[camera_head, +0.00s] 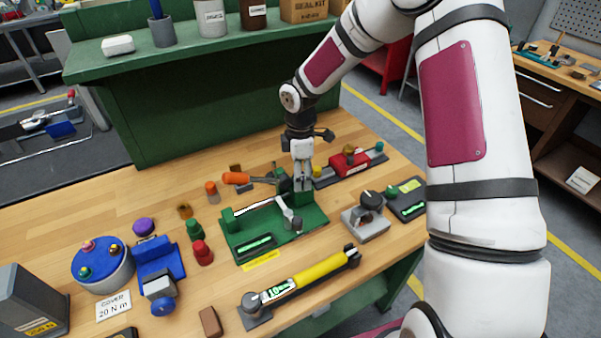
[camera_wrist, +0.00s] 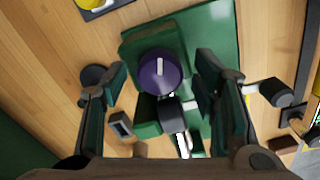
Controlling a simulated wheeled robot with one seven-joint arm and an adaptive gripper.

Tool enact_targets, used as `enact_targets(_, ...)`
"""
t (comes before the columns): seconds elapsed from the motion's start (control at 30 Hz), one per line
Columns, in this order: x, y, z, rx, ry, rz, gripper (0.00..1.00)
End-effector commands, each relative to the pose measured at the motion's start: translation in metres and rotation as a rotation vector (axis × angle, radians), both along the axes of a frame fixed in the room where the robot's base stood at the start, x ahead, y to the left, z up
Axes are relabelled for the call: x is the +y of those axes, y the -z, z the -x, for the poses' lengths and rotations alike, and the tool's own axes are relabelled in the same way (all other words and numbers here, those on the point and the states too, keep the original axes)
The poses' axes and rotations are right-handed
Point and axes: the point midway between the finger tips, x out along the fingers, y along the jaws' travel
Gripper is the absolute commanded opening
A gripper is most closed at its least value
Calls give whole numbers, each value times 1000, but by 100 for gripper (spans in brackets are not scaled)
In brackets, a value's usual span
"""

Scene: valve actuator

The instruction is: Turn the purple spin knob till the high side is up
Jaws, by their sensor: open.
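A dark purple round knob (camera_wrist: 160,74) with a short white line on top shows in the wrist view, over a green base (camera_wrist: 212,20). The white line runs upright in that picture. Which side of the knob is high I cannot tell. My gripper (camera_wrist: 162,68) is open, with one finger on each side of the knob and a gap to it on both sides. In the head view my gripper (camera_head: 302,178) points down over the back of the green fixture plate (camera_head: 300,222), and I cannot make out the knob there.
An orange-handled tool (camera_head: 237,178) lies close left of my gripper. A red device (camera_head: 345,163) stands to its right. A grey block with a black knob (camera_head: 368,212) and a yellow-handled torque wrench (camera_head: 318,270) lie nearer. A separate purple cap (camera_head: 144,226) stands at the left.

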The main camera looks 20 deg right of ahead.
Motion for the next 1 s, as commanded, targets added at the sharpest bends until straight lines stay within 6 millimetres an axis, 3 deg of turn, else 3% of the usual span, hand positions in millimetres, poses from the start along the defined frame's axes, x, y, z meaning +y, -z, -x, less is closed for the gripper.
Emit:
enact_targets(0.17,0,0,0,0,0,0,54)
enact_targets(0.4,0,0,0,0,1,0,6)
enact_targets(0.77,0,0,0,0,43,-1,6)
enact_targets(1.0,0,0,-1,0,185,1,6)
